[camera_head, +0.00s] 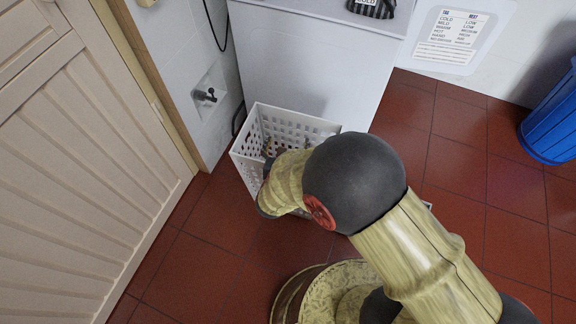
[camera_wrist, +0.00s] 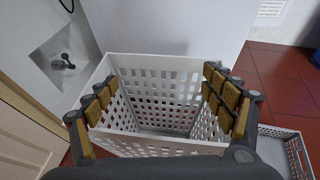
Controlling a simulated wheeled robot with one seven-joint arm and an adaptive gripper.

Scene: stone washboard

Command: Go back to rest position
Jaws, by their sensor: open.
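My gripper (camera_wrist: 161,108) is open in the wrist view, with its two padded fingers spread wide and nothing between them. It is over or just in front of a white perforated basket (camera_wrist: 150,149), which looks empty inside. In the head view the basket (camera_head: 325,126) stands on the floor against a white cabinet. My arm hides its near part and most of the gripper there.
A white cabinet (camera_head: 290,60) stands behind the basket. A wooden door (camera_head: 80,150) is at the left and a blue bin (camera_head: 552,125) at the right. A second white basket (camera_wrist: 290,150) shows at lower right. Red tiled floor (camera_head: 480,170) is clear at right.

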